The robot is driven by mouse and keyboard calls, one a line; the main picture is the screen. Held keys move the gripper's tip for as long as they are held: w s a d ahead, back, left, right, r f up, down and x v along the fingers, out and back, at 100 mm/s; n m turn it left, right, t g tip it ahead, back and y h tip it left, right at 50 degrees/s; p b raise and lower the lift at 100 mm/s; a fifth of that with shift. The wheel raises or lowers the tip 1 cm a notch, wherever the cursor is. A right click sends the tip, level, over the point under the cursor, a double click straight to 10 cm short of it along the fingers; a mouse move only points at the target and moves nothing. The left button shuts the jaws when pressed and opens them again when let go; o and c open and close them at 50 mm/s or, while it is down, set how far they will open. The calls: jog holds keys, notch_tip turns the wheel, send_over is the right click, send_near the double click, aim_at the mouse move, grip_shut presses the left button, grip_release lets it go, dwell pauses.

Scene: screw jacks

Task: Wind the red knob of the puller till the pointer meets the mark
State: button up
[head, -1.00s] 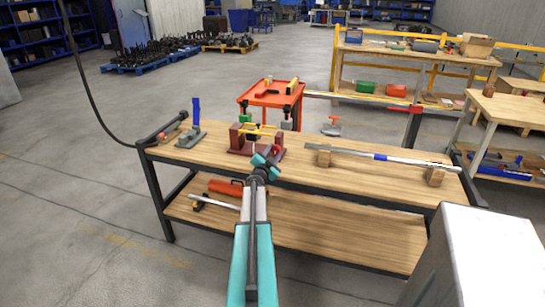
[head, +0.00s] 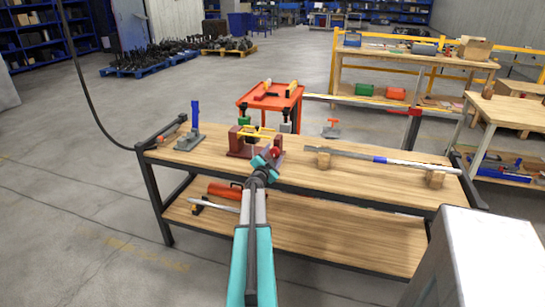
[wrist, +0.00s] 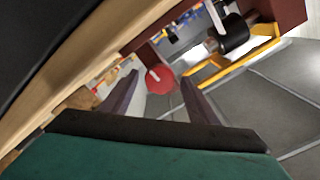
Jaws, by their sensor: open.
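The puller (head: 240,148) stands on the near bench as a dark red frame with a yellow part across it; the yellow part also shows in the wrist view (wrist: 205,73). Its round red knob (head: 276,152) faces my side; in the wrist view the red knob (wrist: 160,80) appears between the two fingertips. My gripper (wrist: 158,88) is open around the line to the knob, and I cannot tell whether either finger touches it. In the head view my gripper (head: 267,162) is just in front of the knob. I cannot make out the pointer or the mark.
A bar on wooden blocks (head: 390,159) lies along the bench (head: 300,182) to the right. A grey tool with a blue handle (head: 195,115) stands at the left. A red cart (head: 270,98) is behind. Bare bench top lies between puller and bar.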

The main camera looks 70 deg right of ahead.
jog(key=shift+a+f, duration=0.1)
jog(key=a+b, duration=0.1)
jog(key=a, duration=1.2)
jog(key=shift+s+a, duration=0.3)
jog(key=shift+s, duration=0.1)
dwell(0.6)
